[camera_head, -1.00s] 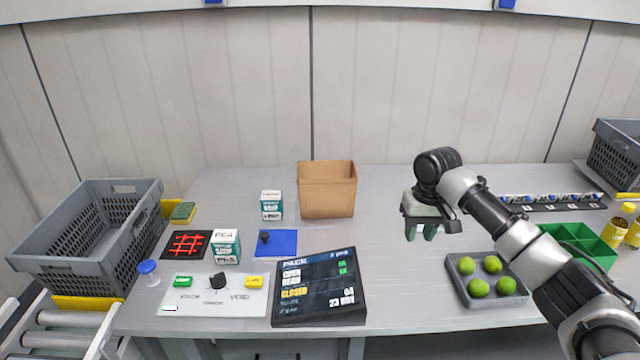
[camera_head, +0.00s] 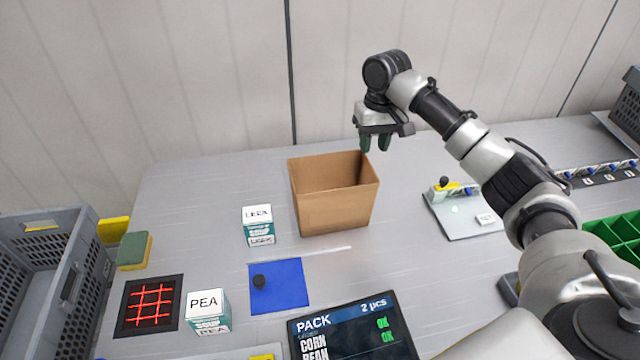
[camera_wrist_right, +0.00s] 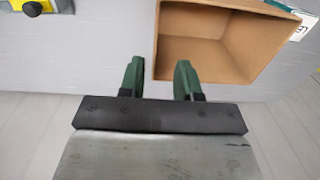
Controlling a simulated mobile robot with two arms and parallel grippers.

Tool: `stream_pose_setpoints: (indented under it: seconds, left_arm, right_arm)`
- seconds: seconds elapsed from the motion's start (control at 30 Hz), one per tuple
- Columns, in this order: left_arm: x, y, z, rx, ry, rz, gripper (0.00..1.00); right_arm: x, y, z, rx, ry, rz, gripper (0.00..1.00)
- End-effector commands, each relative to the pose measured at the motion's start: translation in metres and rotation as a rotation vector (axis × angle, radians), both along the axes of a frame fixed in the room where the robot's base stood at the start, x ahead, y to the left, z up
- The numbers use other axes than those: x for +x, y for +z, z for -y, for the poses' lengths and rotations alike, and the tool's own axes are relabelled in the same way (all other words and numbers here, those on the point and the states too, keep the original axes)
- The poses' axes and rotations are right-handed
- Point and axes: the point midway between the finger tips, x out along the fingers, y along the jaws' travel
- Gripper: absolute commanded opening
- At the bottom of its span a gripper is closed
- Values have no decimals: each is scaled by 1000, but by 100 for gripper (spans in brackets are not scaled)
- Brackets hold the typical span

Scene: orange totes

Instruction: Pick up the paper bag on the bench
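The paper bag (camera_head: 336,205) is a brown, open-topped bag standing upright on the grey bench, right of the middle of the head view. It looks empty. My right gripper (camera_head: 375,143) hangs fingers-down above the bag's far right corner. In the right wrist view, its two green fingertips (camera_wrist_right: 160,72) are apart with nothing between them. The bag (camera_wrist_right: 222,45) lies just beyond the fingers there, its opening facing the camera, and I cannot tell whether the right finger touches its rim. My left gripper is not in view.
A LEEK box (camera_head: 258,226) stands left of the bag. A blue mat (camera_head: 288,290) with a black knob, a PEA box (camera_head: 207,312) and a tilted screen (camera_head: 350,335) are nearer. A grey crate (camera_head: 40,270) is at the left. A grey plate device (camera_head: 462,222) lies right of the bag.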

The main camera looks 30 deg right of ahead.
Motion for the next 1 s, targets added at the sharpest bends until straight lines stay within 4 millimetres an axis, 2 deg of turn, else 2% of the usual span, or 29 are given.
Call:
stream_pose_setpoints:
  seconds: [0.3, 0.57, 0.8, 1.0]
  left_arm:
    - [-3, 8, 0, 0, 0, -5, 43]
    - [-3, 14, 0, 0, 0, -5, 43]
    - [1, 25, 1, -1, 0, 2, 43]
    - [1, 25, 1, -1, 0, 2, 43]
  right_arm:
    - [0, -44, -1, 0, -1, -4, 33]
    - [0, -64, 0, 0, 0, -4, 33]
    - [1, -100, 2, 0, 0, -3, 33]
    - [1, -109, 1, -1, 1, -1, 33]
